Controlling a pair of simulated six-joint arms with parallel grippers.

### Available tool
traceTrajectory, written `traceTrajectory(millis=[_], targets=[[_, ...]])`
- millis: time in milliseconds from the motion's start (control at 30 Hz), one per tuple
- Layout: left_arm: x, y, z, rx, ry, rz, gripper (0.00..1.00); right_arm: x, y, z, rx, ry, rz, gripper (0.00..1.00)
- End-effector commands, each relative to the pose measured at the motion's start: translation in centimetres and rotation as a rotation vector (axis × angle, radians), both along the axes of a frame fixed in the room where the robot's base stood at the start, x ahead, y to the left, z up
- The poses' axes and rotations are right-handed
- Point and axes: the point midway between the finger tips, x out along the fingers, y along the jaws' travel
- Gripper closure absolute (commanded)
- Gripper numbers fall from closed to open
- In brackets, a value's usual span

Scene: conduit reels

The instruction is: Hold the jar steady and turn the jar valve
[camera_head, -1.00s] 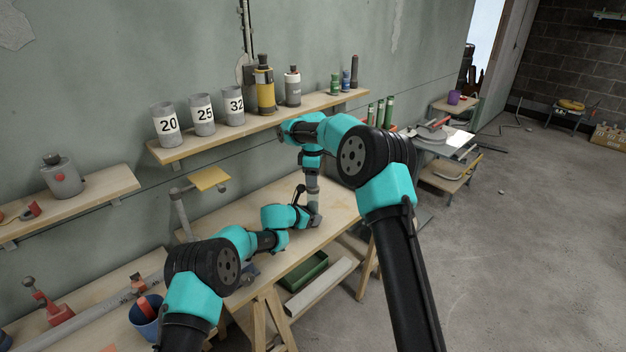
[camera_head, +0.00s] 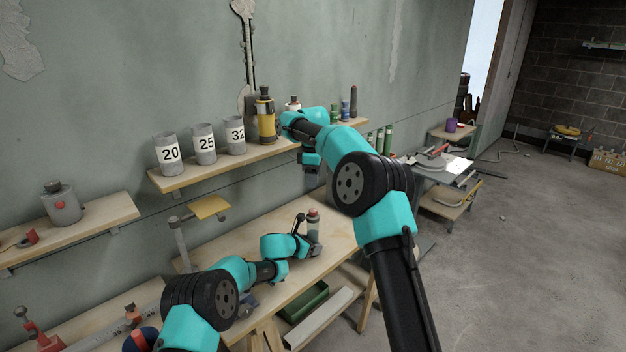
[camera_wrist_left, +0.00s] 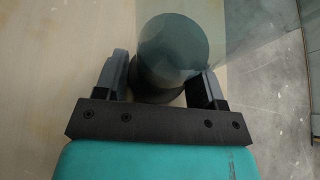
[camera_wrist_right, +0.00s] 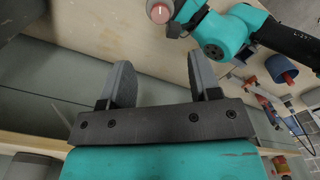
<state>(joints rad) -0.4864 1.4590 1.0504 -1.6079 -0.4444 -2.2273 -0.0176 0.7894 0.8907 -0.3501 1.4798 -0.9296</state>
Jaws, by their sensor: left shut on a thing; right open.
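The jar (camera_head: 314,230) stands upright on the wooden workbench, a grey cylinder with a reddish top. My left gripper (camera_head: 308,245) is shut around its lower body. The left wrist view shows the grey jar (camera_wrist_left: 173,45) between both fingers; its lower part is partly hidden. My right gripper (camera_head: 311,170) is above the jar, apart from it. In the right wrist view the right gripper (camera_wrist_right: 160,65) is open and empty, and the jar's round pinkish-red top (camera_wrist_right: 160,11) shows at the upper edge. I cannot tell how far the valve is turned.
A wall shelf (camera_head: 205,174) behind carries numbered cans (camera_head: 168,154) and a yellow bottle (camera_head: 265,118), close to my right arm. A green bin (camera_head: 304,301) is below the bench. The bench left of the jar is mostly clear.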

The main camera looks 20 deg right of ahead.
Motion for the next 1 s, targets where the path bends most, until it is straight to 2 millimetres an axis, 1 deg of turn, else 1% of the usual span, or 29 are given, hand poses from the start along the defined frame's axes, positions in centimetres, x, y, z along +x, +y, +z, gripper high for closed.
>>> traceTrajectory(millis=[133, 233, 533, 667, 767, 1000], targets=[[0.0, 0.0, 0.0, 0.001, 0.000, 0.000, 0.50, 0.0, 0.2, -0.1, -0.007, 0.004, 0.008, 0.43], [0.0, 0.0, 0.0, 0.001, 0.000, 0.000, 0.50, 0.1, 0.7, -0.3, -0.040, 0.017, 0.044, 0.43], [0.0, 0.0, 0.0, 0.001, 0.000, 0.000, 0.50, 0.7, 4.0, -0.9, -0.267, 0.108, 0.290, 0.43], [0.0, 0.0, 0.0, 0.001, 0.000, 0.000, 0.50, 0.9, 5.1, -0.8, -0.341, 0.137, 0.368, 0.43], [0.0, 0.0, 0.0, 0.001, 0.000, 0.000, 0.50, 1.0, 5.4, -0.8, -0.365, 0.145, 0.392, 0.43], [0.0, 0.0, 0.0, 0.001, 0.000, 0.000, 0.50, 1.0, 5.3, -0.8, -0.366, 0.146, 0.392, 0.43]])
